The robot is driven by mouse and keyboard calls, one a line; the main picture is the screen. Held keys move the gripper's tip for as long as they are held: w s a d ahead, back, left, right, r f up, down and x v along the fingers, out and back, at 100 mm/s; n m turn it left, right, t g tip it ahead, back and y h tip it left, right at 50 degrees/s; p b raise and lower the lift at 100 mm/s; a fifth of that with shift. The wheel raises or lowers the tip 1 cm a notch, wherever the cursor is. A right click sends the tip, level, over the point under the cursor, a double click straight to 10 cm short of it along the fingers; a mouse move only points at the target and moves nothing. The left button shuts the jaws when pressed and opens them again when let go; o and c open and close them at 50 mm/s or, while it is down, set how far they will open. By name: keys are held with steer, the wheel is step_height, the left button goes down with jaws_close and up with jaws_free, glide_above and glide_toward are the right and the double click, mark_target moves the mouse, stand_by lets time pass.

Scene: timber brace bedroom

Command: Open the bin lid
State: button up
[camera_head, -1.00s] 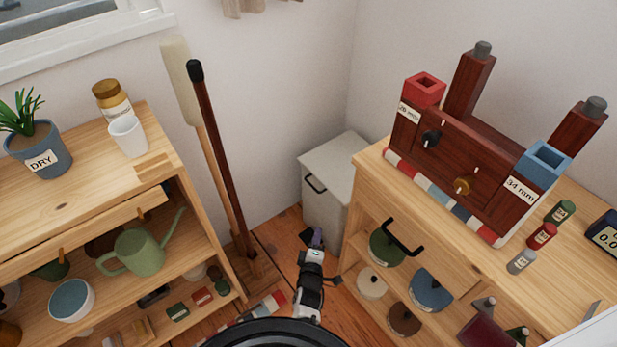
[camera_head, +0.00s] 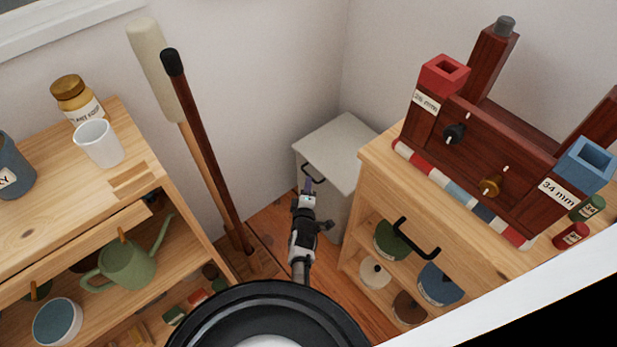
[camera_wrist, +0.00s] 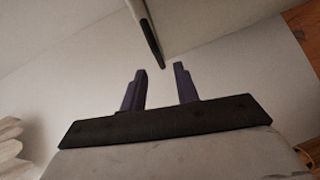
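The bin (camera_head: 337,210) is a pale grey box standing in the room's corner. Its lid (camera_head: 342,148) lies flat and looks closed. A dark bar handle (camera_head: 305,167) is on its left front side and is partly hidden by my gripper (camera_head: 309,184). In the wrist view my gripper (camera_wrist: 160,68) is open, with two dark purple fingers apart and nothing held. The dark handle (camera_wrist: 148,32) shows beyond the fingers, its near end between the lines of the fingertips. I cannot tell whether they touch.
A wooden shelf unit (camera_head: 62,222) with pots and a watering can (camera_head: 127,262) is on the left. Two long-handled tools (camera_head: 205,150) lean beside it. A wooden cabinet (camera_head: 372,160) bearing a dark red wooden device (camera_head: 490,150) stands close to the bin's right. Wood floor shows between.

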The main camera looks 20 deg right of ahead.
mark_target(309, 175)
steer(key=shift+b+x, duration=1.25)
steer(key=shift+x, duration=1.9)
jaws_close()
